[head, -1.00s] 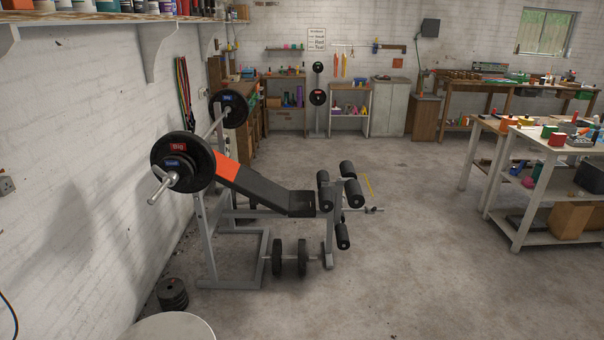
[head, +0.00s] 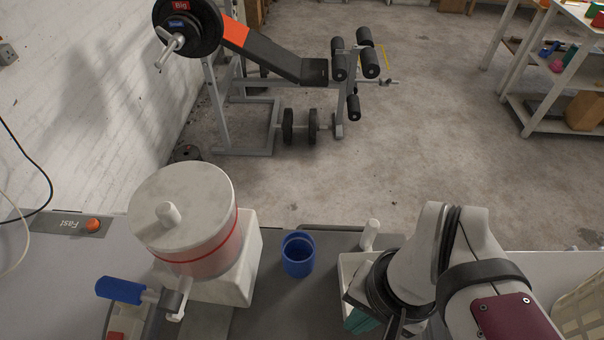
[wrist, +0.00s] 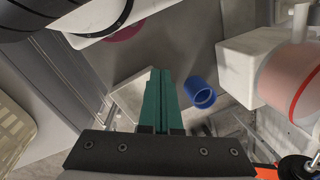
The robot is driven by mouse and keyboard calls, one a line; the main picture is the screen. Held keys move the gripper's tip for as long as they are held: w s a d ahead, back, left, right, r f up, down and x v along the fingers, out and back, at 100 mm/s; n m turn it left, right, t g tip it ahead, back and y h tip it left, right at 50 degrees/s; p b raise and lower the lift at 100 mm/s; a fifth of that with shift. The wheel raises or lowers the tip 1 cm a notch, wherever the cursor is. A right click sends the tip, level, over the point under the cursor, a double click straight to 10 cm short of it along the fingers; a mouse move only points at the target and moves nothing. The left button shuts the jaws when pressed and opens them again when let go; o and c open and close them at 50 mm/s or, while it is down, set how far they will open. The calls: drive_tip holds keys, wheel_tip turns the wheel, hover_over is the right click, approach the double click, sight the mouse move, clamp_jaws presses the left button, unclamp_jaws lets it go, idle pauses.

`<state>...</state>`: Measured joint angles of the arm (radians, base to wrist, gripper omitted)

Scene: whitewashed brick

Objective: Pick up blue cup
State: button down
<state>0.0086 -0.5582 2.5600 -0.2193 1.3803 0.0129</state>
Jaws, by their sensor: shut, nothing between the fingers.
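The blue cup (head: 298,256) stands upright on a dark grey surface in the head view, beside the white dispenser base. In the wrist view the blue cup (wrist: 199,93) is just right of my fingers, with its round opening showing. My gripper has teal fingers (wrist: 160,72), which are together and empty. In the head view only a bit of my gripper (head: 358,320) shows below my arm, to the right of the cup and apart from it.
A large white-lidded dispenser (head: 187,225) with a reddish tank stands close left of the cup. A white tray (head: 347,266) is close to its right. A blue-handled tool (head: 121,290) is at the left. A weight bench (head: 285,60) stands on the floor beyond.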

unclamp_jaws()
idle(0.5)
